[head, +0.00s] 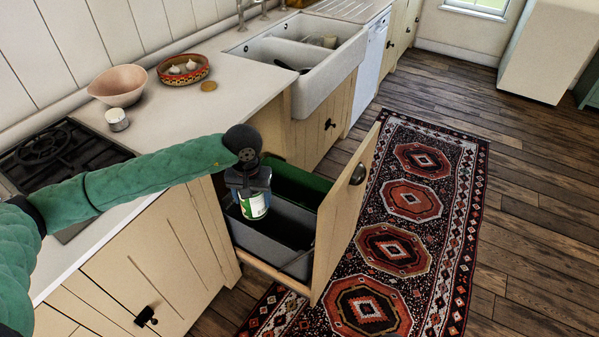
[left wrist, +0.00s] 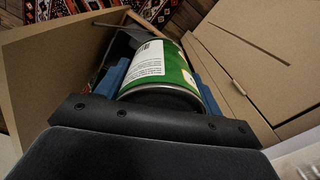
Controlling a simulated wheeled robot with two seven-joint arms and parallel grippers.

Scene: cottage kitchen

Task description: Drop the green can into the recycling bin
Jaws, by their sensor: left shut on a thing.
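The green can (head: 255,206), with a white label, is held upright in my left gripper (head: 249,190). The gripper is shut on it, and the can (left wrist: 172,70) fills the space between the blue fingers in the left wrist view. They hang over an open pull-out drawer with a grey bin (head: 268,222) and a green bin (head: 305,184). In the head view the can overlaps the grey bin's area, with the green bin behind it. Its exact height above the bins is hard to tell. No label shows which bin is for recycling. My right gripper is out of view.
The drawer's wooden front (head: 345,215) stands out over the patterned rug (head: 410,205). The countertop (head: 180,125) beside my arm holds a pink bowl (head: 118,84), a red patterned bowl (head: 183,70) and a small jar (head: 117,120). A white sink (head: 300,65) lies beyond.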

